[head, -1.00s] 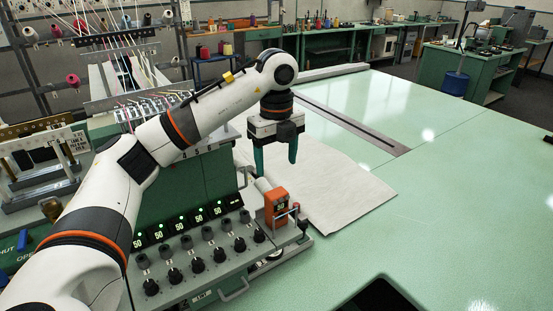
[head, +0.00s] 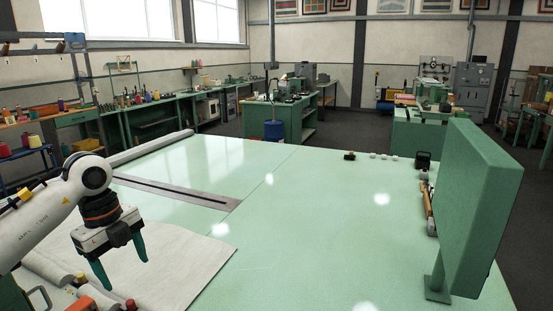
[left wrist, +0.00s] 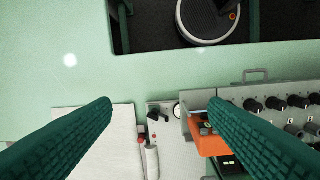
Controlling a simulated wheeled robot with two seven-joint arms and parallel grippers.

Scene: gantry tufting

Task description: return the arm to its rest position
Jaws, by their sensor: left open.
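My left arm (head: 40,215), white with dark joints, reaches in from the left in the head view. Its gripper (head: 126,274) points down above the pale sheet on the green table, with its two green fingers spread and nothing between them. In the left wrist view the gripper (left wrist: 160,103) is also open and empty. The fingers there appear over the pale sheet (left wrist: 100,145) on the left and an orange box (left wrist: 208,142) on the right. My right gripper is in neither view.
A knobbed control panel (left wrist: 275,125) lies right of the orange box. The green table (head: 310,220) is largely bare to the gripper's right. A tall green panel (head: 475,205) stands at its right edge.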

